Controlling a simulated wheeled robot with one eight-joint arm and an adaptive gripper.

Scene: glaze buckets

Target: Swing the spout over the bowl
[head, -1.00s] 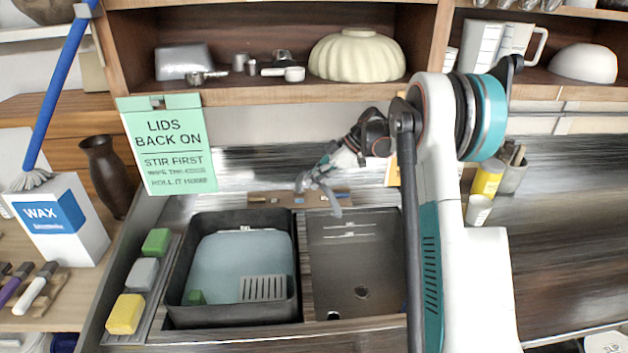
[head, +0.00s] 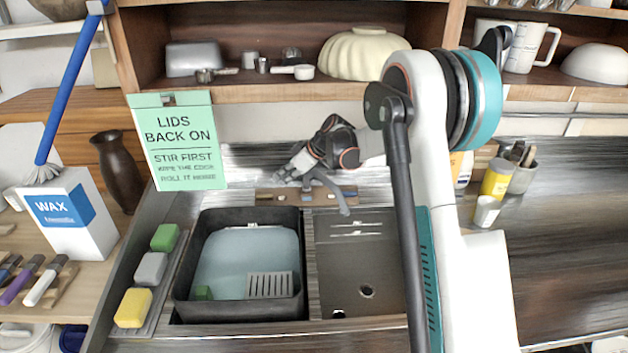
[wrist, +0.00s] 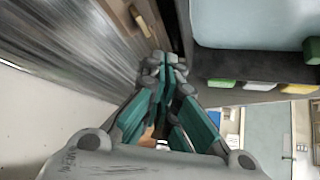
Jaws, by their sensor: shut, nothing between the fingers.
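The grey curved spout (head: 333,187) rises from behind the two basins, and its tip hangs by the back edge of the right-hand sink bowl (head: 345,280). That bowl is bare, with a drain hole. The left basin is a dark tub (head: 181,285) with pale blue water. My gripper (head: 280,179) is in the head view just left of the spout, close to the back wall; whether it touches the spout cannot be told. Its fingers (wrist: 165,62) are together and empty in the wrist view, where the spout cannot be made out.
A shelf (head: 240,93) with a cream ribbed bowl (head: 362,52) overhangs the back. A green sign (head: 178,140) hangs at left, near my gripper. Sponges (head: 150,268) line the tub's left side. A yellow container (head: 496,180) and cups stand right of my arm.

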